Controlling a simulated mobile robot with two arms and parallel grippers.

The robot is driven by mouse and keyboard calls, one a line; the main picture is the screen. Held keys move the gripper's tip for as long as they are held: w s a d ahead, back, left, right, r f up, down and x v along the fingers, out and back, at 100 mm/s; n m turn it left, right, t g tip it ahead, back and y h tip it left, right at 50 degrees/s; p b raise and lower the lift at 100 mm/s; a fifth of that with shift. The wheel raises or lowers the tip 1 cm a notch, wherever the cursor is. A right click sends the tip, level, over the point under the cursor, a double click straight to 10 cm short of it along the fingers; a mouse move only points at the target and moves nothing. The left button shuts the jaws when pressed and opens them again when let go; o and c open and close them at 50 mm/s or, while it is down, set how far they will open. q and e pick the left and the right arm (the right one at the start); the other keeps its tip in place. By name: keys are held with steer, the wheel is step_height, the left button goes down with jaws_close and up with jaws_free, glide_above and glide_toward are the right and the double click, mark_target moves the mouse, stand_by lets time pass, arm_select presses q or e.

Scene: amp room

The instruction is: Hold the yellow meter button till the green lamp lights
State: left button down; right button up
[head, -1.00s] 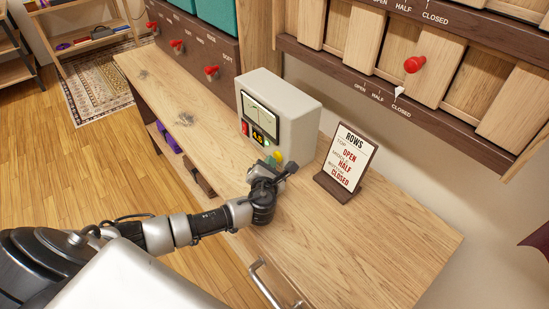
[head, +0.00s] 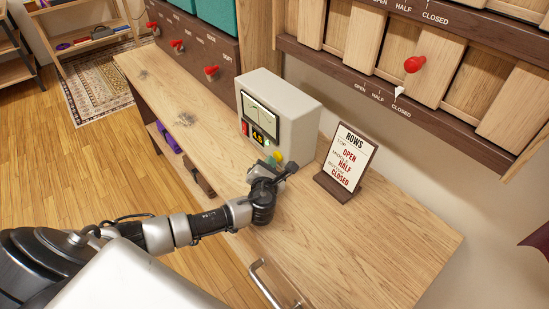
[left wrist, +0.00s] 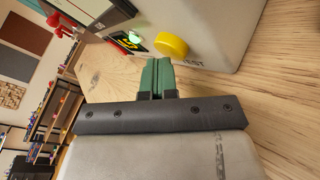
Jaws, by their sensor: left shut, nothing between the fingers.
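The grey meter box (head: 285,108) stands on the wooden bench, with a dial, a red mark and a numeric display on its front. Its yellow button (head: 278,157) is low on the front; it also shows large and round in the left wrist view (left wrist: 171,45). A small green lamp (left wrist: 134,37) beside the display looks bright green. My left gripper (head: 268,165) is shut and empty, its green fingertips (left wrist: 157,66) right at the button's edge. I cannot tell whether they touch it. My right gripper is not in view.
A small sign headed ROWS (head: 346,162) stands on the bench (head: 390,230) right of the meter. Wooden sliders with a red knob (head: 414,64) are on the wall above. A panel with red levers (head: 211,71) is behind. The bench's right part is clear.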

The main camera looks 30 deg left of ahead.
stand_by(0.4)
arm_select(q)
steer(key=shift+s+a+p, duration=0.35)
steer(key=shift+s+p, duration=0.3)
steer(key=shift+s, duration=0.25)
steer(key=shift+s+a+p, duration=0.15)
steer(key=shift+s+p, duration=0.15)
steer(key=shift+s, duration=0.05)
steer(key=shift+s+a+p, duration=0.25)
steer(key=shift+s+p, duration=0.05)
steer(key=shift+s, duration=0.35)
steer(key=shift+s+a+p, duration=0.3)
steer(key=shift+s+p, duration=0.05)
steer(key=shift+s, duration=0.3)
steer(key=shift+s+a+p, duration=0.25)
steer(key=shift+s+p, duration=0.05)
steer(key=shift+s, duration=0.35)
